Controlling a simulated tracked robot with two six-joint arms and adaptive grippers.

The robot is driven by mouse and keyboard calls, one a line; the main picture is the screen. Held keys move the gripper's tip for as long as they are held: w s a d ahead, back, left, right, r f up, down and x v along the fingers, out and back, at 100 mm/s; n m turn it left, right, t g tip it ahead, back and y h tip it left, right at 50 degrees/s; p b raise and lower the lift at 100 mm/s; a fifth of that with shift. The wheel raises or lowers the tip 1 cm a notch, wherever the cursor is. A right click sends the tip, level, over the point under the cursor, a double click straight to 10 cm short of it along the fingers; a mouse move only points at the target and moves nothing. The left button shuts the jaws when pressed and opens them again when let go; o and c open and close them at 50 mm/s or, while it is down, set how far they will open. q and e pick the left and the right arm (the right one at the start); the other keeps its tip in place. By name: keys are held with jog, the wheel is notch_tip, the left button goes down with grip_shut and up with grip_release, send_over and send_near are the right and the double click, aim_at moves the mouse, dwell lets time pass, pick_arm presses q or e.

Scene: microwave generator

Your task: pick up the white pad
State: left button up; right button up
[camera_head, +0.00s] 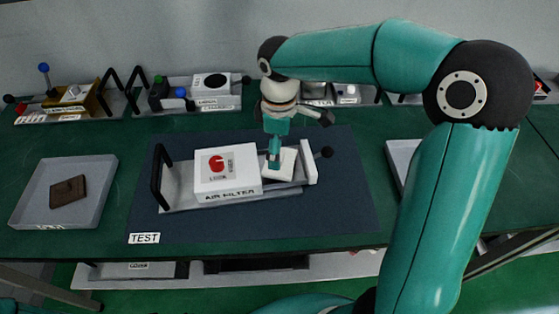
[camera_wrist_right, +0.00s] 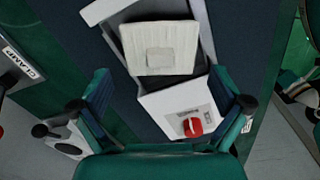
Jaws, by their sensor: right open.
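The white pad (camera_head: 285,173) lies in the open right end of the air filter unit, beside its white box (camera_head: 228,172) with a red knob. In the wrist view the pad (camera_wrist_right: 175,38) is a ribbed, off-white square with a small smooth patch. My right gripper (camera_head: 274,158) points down over the pad and hides part of it in the head view. In the wrist view its two fingers (camera_wrist_right: 160,78) are spread and nothing is between them; I cannot tell its exact height above the pad. My left gripper is not in view.
The unit rests on a dark mat (camera_head: 345,205) marked TEST, with a black handle (camera_head: 158,178) at its left. A grey tray (camera_head: 90,200) holding a brown pad (camera_head: 68,191) is at the left. Several devices line the back. The mat's front is clear.

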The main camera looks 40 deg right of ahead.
aim_at(288, 156)
jog(key=shift+f, duration=1.95)
jog(key=shift+s, duration=0.15)
jog(key=c, duration=1)
jog(key=shift+c, duration=0.6)
